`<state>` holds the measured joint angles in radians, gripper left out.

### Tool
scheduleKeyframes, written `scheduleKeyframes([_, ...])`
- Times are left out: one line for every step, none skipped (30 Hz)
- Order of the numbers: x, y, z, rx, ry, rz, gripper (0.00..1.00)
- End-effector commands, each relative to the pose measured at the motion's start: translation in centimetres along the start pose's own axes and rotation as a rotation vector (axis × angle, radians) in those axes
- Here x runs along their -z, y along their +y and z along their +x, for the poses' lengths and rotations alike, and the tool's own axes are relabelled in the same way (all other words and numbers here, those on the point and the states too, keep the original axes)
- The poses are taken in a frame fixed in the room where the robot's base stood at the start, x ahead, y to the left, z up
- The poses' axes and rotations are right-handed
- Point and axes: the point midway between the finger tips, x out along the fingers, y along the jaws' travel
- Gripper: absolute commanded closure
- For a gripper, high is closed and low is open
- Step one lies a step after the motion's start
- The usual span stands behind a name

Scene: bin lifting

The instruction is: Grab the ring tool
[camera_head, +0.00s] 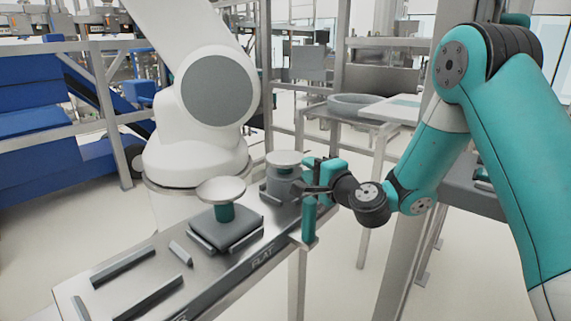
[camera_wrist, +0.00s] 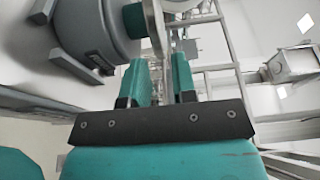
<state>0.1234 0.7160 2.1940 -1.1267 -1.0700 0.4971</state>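The tool that looks like the ring tool (camera_head: 279,185) stands upright at the far end of the metal bench, with a round grey body and a pale disc on top. In the wrist view its grey body (camera_wrist: 98,28) fills the upper left, with a teal stem and the disc edge-on. My gripper (camera_head: 313,172) is at its right side, very close. In the wrist view my gripper (camera_wrist: 162,65) shows two teal fingers with a gap between them. Contact with the tool cannot be told.
A second tool (camera_head: 226,228) with a square grey base and pale disc stands nearer on the bench (camera_head: 215,278). Low grey rails (camera_head: 150,298) lie at the near end. A white robot arm (camera_head: 195,150) stands behind. A large grey ring (camera_head: 352,104) rests on a rear table.

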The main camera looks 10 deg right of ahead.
Motion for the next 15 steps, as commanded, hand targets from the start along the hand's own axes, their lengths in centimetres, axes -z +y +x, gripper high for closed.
scheduleKeyframes([-0.2,-0.6,0.7,-0.002,-0.003,0.001,0.74])
scheduleKeyframes([-0.2,-0.6,1.1,-0.003,-0.003,0.001,0.74])
scheduleKeyframes([-0.2,-0.6,1.6,-0.002,-0.003,0.001,0.74])
scheduleKeyframes([-0.3,-0.5,2.0,-0.003,-0.003,0.001,0.74])
scheduleKeyframes([-0.2,-0.6,2.3,-0.001,-0.002,0.000,0.74])
scheduleKeyframes([-0.2,-0.5,2.7,-0.002,-0.001,0.000,0.74])
scheduleKeyframes([-0.2,-0.5,3.0,-0.001,-0.001,0.000,0.74])
scheduleKeyframes([-0.2,-0.4,3.2,-0.002,-0.001,0.001,0.74])
scheduleKeyframes([-0.2,-0.4,3.5,-0.001,-0.001,0.000,0.74])
scheduleKeyframes([-0.2,-0.3,3.7,-0.001,-0.001,0.000,0.74])
scheduleKeyframes([-0.2,-0.2,3.8,-0.002,-0.001,0.000,0.74])
scheduleKeyframes([-0.2,-0.1,3.9,-0.001,-0.001,0.000,0.74])
scheduleKeyframes([-0.2,0.0,4.0,-0.001,-0.001,0.000,0.74])
scheduleKeyframes([-0.2,0.0,4.0,-0.001,-0.001,0.000,0.74])
scheduleKeyframes([-0.2,0.1,4.1,0.000,-0.001,0.000,0.74])
